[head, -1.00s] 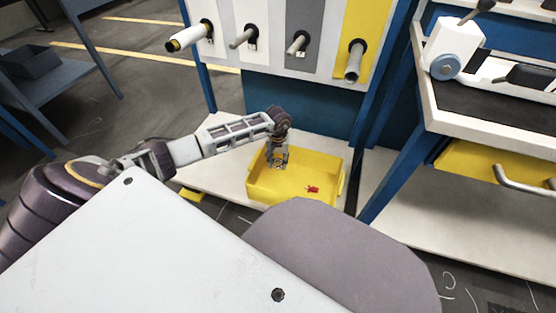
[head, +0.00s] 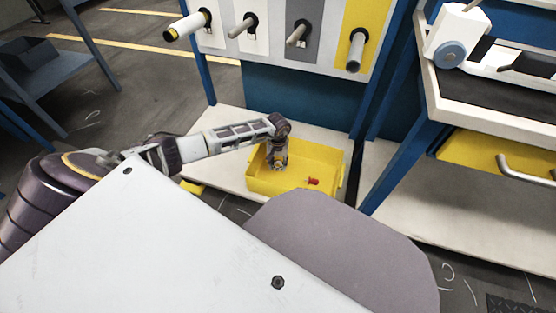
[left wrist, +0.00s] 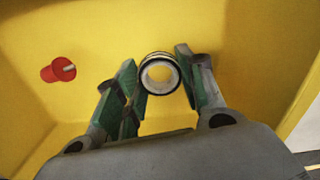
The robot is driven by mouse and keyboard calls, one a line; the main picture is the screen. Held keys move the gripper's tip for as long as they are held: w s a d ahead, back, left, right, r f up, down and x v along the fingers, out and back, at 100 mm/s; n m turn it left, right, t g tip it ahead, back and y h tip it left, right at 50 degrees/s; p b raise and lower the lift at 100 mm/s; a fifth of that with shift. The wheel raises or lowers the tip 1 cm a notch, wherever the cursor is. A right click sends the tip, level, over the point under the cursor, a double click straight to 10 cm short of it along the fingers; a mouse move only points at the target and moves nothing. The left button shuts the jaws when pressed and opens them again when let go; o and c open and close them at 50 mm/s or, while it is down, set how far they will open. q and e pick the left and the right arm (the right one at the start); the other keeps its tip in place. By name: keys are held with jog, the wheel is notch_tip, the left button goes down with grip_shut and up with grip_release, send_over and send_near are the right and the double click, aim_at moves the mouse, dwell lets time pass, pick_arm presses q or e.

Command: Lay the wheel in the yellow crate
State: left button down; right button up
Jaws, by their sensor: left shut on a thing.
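The yellow crate (head: 262,184) sits on a pale low shelf in the head view, and its walls fill much of the left wrist view (left wrist: 225,25). My left gripper (head: 279,164) points down inside the crate, near its back left part. In the left wrist view its green-padded fingers (left wrist: 160,82) are shut on a small ring-shaped wheel (left wrist: 147,77), black-edged with a pale inside. I cannot tell whether the wheel touches the crate floor. In the head view the gripper hides the wheel. My right gripper is out of view.
A small red piece (head: 314,181) lies in the crate, to the right of my gripper; it also shows in the left wrist view (left wrist: 58,70). Pegs (head: 297,35) stick out of the panel above. A blue post (head: 400,165) stands right of the crate.

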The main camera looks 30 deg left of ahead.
aim_at(278, 173)
pick_arm(q)
jog(key=shift+f, duration=2.1)
jog(key=shift+f, duration=0.4)
jog(key=c, duration=0.8)
grip_release()
jog(key=shift+r, duration=0.15)
notch_tip(278, 173, up, 12)
jog(key=shift+f, duration=0.2)
